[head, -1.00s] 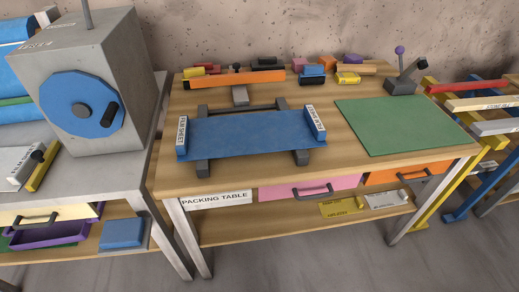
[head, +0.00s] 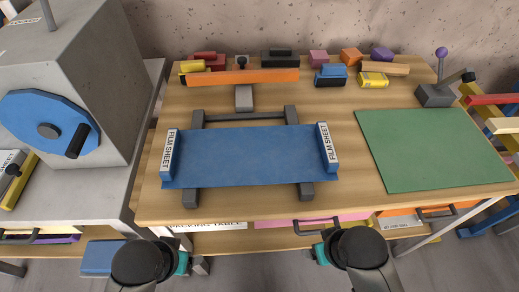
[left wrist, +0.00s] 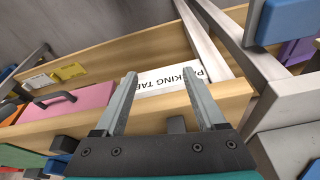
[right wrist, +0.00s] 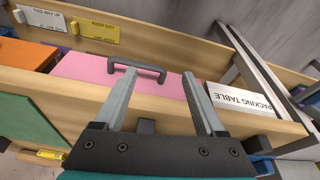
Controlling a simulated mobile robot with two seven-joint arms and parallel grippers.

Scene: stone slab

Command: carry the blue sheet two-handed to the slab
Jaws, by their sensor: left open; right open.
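The blue sheet (head: 245,155) lies flat across a dark grey rack (head: 191,195) on the packing table. Each end has a raised blue bar with a white "FILM SHEET" label, the left bar (head: 169,152) and the right bar (head: 328,148). My left gripper, seen in the left wrist view (left wrist: 160,75), is open and empty, at the table's front edge. My right gripper, seen in the right wrist view (right wrist: 160,74), is open and empty, by the pink drawer front. Both are short of the sheet and apart from it. I cannot identify a stone slab in these views.
A green panel (head: 430,150) lies on the right of the table. An orange bar (head: 240,77) and several small blocks line the back. A grey machine with a blue handwheel (head: 48,128) stands left. A lever box (head: 436,95) is at the back right.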

